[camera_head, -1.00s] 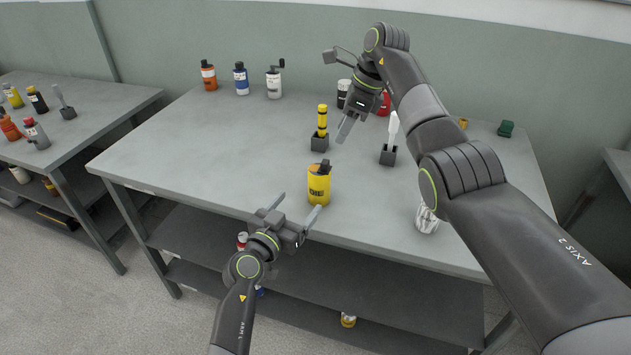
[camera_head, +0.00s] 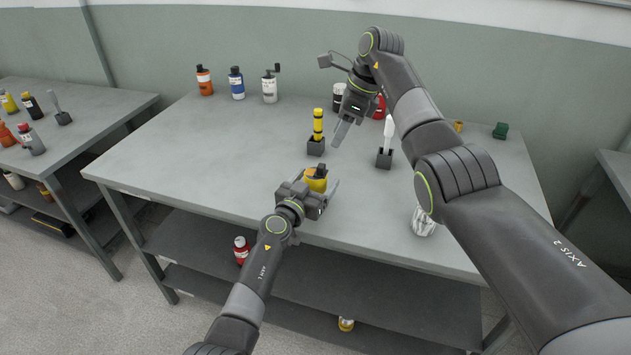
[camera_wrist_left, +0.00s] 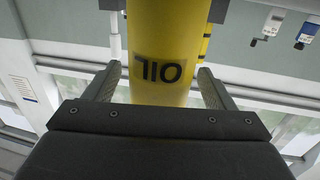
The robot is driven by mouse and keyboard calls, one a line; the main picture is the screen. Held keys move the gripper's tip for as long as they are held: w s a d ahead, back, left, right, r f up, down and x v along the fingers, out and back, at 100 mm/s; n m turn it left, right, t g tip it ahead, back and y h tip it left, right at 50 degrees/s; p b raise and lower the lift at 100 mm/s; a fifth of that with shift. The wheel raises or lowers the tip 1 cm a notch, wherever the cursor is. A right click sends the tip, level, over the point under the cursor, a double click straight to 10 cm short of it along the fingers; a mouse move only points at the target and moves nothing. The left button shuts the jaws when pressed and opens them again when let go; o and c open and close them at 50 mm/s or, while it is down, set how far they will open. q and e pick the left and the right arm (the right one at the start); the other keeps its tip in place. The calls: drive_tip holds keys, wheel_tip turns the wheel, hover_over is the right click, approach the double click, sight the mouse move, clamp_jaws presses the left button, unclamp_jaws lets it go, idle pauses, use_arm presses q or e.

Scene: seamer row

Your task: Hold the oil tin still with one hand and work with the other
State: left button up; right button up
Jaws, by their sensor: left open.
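The yellow oil tin (camera_head: 316,181) with a dark top stands near the front edge of the table. In the left wrist view the tin (camera_wrist_left: 165,40) fills the middle, its OIL label upside down. My left gripper (camera_head: 319,186) is open with one finger on either side of the tin; small gaps show beside it in the wrist view (camera_wrist_left: 160,88). In the head view my gripper hides the tin's lower part. My right gripper (camera_head: 342,132) hangs behind the tin, right of a yellow stick-like item (camera_head: 318,122) in a dark holder (camera_head: 316,147); its finger opening is unclear.
A white-handled tool (camera_head: 388,130) stands in a second dark holder (camera_head: 384,158). Orange (camera_head: 204,81), blue (camera_head: 237,83) and white (camera_head: 269,87) containers stand at the back left. A crumpled silvery item (camera_head: 423,221) lies near the front right. The table's left part (camera_head: 200,150) is clear.

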use_arm(q)
drive_tip(key=shift+w, duration=0.1)
drive_tip(key=shift+c, duration=0.3)
drive_tip(key=c, duration=1)
drive_tip(key=shift+c, duration=0.3)
use_arm(e)
drive_tip(key=shift+c, duration=0.6)
drive_tip(key=shift+d, duration=0.1)
drive_tip(key=shift+c, duration=1.1)
drive_tip(key=shift+w+d+f, duration=0.1)
drive_tip(key=shift+d+f, duration=0.15)
drive_tip(key=shift+f, duration=0.05)
drive_tip(key=shift+c, duration=1.2)
drive_tip(key=d+f+y, duration=0.1)
drive_tip(key=d, duration=0.1)
drive_tip(key=d+f+t+y, duration=0.1)
drive_tip(key=d, duration=0.1)
drive_tip(key=d+f+m+y, duration=0.1)
drive_tip(key=d+y, duration=0.1)
drive_tip(key=shift+f+t, duration=0.15)
drive_tip(key=shift+t, duration=0.25)
clamp_jaws()
use_arm(q)
drive_tip(key=shift+d, duration=0.1)
use_arm(e)
drive_tip(key=s+d+t+y, duration=0.1)
drive_tip(key=s+d+y, duration=0.2)
drive_tip(key=s+d, duration=0.1)
drive_tip(key=shift+s+d+f+m, duration=0.4)
drive_tip(key=shift+d, duration=0.2)
